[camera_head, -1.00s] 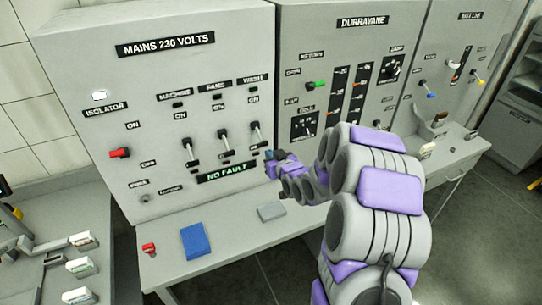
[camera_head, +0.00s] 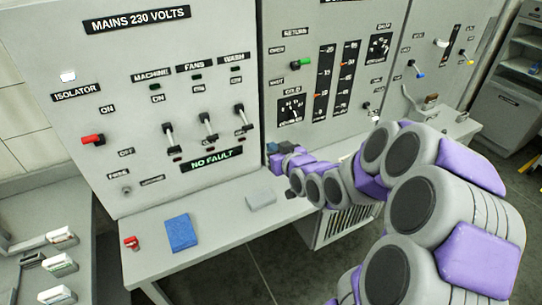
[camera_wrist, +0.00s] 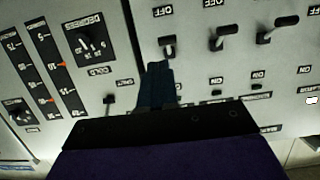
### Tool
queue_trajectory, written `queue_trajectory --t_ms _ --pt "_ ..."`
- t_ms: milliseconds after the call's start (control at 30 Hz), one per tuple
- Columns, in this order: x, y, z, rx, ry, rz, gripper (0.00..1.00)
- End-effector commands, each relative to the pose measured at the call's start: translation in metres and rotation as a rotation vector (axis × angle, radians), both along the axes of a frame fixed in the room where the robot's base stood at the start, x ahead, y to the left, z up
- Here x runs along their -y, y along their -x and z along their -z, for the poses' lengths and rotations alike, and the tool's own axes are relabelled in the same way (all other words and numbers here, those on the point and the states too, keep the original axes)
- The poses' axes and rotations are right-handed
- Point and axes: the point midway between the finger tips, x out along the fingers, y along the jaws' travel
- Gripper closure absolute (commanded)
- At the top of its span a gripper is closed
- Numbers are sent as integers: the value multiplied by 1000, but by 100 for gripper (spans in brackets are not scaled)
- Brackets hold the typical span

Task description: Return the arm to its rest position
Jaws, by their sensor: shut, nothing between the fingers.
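My arm, grey and purple, reaches in from the lower right of the head view. My gripper (camera_head: 283,156) is near the lower right of the mains panel (camera_head: 140,90), in front of the seam with the panel beside it. In the wrist view my gripper (camera_wrist: 159,68) shows dark fingers closed together, with nothing between them. The panel levers and dials appear behind it there. Whether the fingertips touch the panel I cannot tell.
A narrow grey bench (camera_head: 150,261) runs below the panels, holding a blue cloth-like item (camera_head: 181,233), a small red object (camera_head: 131,243) and a grey block (camera_head: 261,200). Panel levers (camera_head: 207,126) stick out left of my gripper. Open floor lies below the bench.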

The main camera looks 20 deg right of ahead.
Motion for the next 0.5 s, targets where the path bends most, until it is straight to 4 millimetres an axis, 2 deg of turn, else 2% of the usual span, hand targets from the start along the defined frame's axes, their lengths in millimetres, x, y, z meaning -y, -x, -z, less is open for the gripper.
queue_trajectory --t_ms 500 --pt "-7 8 2 -28 7 -13 100"
